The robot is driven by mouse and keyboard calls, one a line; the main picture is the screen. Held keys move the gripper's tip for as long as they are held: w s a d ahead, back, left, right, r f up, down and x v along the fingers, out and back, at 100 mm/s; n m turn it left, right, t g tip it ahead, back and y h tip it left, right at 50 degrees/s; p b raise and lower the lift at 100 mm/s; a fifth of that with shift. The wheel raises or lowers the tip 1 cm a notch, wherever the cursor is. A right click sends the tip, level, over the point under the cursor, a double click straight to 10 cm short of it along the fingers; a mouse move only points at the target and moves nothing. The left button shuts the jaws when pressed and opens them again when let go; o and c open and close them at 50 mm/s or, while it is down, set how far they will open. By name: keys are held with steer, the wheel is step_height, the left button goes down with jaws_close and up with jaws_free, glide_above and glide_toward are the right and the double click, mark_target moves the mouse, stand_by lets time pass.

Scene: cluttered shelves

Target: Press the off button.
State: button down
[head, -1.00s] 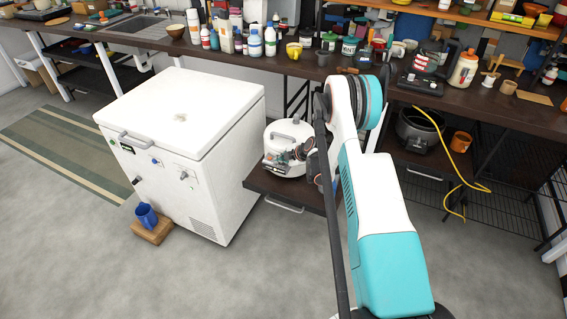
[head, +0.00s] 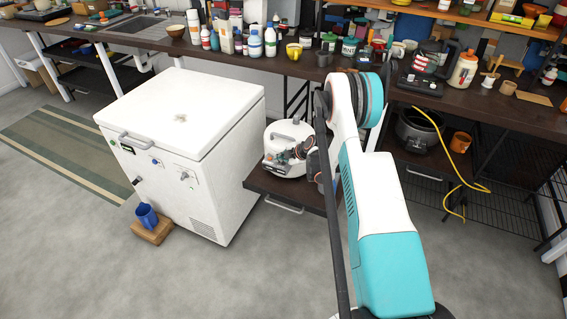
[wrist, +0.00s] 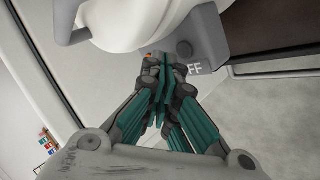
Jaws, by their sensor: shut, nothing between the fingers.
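A white rounded appliance (head: 288,132) with a handle on top stands on a low dark shelf beside the white chest. In the wrist view its curved body (wrist: 125,22) fills the top. A round dark grey button (wrist: 184,48) sits on its panel, above a label (wrist: 196,69) whose visible letters read "FF". My gripper (wrist: 160,68) is shut and empty, its teal fingers pointing at the panel just left of and below the button. I cannot tell whether the tips touch the panel. A small orange spot (wrist: 148,57) shows by the tips. In the head view my gripper (head: 272,160) is at the appliance's front.
The white chest (head: 180,120) stands close to the left. A low shelf (head: 262,181) with a metal handle bears the appliance. A crowded workbench (head: 300,68) runs behind. A blue mug (head: 147,215) stands on a wooden block by the chest. The floor in front is clear.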

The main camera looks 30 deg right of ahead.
steer(key=shift+r, duration=0.15)
steer(key=shift+r+p, duration=0.9)
steer(key=shift+r, duration=1.55)
